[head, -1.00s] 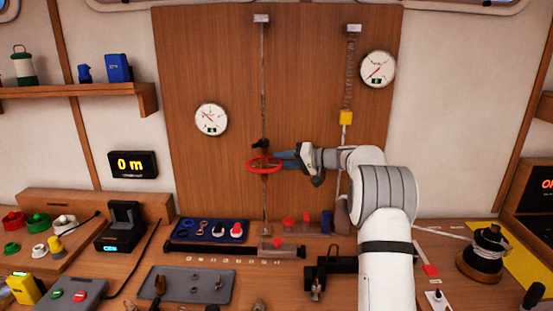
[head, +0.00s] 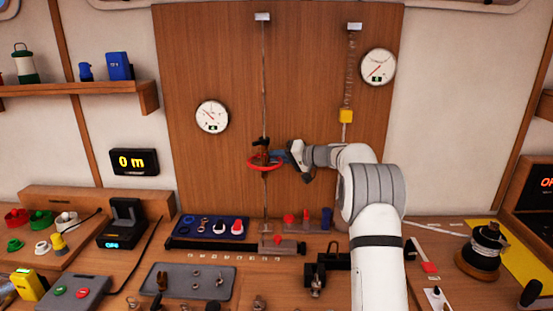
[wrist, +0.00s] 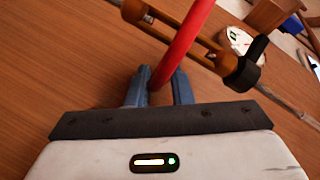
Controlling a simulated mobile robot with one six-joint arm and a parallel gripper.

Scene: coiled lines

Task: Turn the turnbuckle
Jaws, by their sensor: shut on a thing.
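The turnbuckle hangs in the vertical line on the wooden panel.
A round gauge (head: 212,117) is left of the line and another (head: 378,67) is at upper right, near a spring with a yellow block (head: 346,116). Below, the bench holds a blue tray (head: 178,232), a grey mat (head: 150,282) and a dark clamp (head: 335,262).

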